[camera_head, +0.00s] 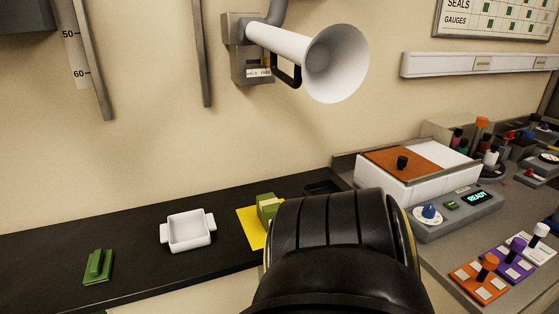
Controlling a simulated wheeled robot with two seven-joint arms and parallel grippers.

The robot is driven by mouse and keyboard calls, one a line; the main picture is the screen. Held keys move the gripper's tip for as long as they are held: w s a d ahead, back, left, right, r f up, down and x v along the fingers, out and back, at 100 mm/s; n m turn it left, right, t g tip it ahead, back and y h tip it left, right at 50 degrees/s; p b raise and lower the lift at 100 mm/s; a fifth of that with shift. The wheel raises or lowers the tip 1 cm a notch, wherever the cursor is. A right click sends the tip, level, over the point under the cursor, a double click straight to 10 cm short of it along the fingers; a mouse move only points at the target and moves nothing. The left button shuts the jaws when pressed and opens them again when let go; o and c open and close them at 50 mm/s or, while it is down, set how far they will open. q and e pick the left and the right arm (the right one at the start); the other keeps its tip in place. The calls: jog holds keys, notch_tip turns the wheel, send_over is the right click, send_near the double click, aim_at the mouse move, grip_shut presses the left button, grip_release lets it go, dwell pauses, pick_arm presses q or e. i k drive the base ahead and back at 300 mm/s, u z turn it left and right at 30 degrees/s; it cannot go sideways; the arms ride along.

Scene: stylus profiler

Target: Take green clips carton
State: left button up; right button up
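A small green box-like thing with a pale band (268,205) stands on a yellow sheet (248,228) on the black bench, right of the white dish. It may be the green clips carton, but no label is readable. A second green thing, a flat base with a raised block or grip (98,266), lies at the bench's left end. A black rounded link, apparently part of my own arm, fills the lower middle and hides part of the yellow sheet and the bench. Neither of my grippers shows.
A white two-handled dish (188,232) stands between the green things. A white case with an orange panel (409,176) and a grey unit reading READY (455,213) stand at right. A white horn (335,62) juts from the wall above the bench. Bare bench lies around the dish.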

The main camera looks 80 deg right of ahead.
aim_at(267, 204)
jog(key=z, duration=2.55)
jog(key=k, duration=0.5)
jog(key=u, duration=0.65)
jog(key=i, duration=1.4)
jog(key=z, duration=0.75)
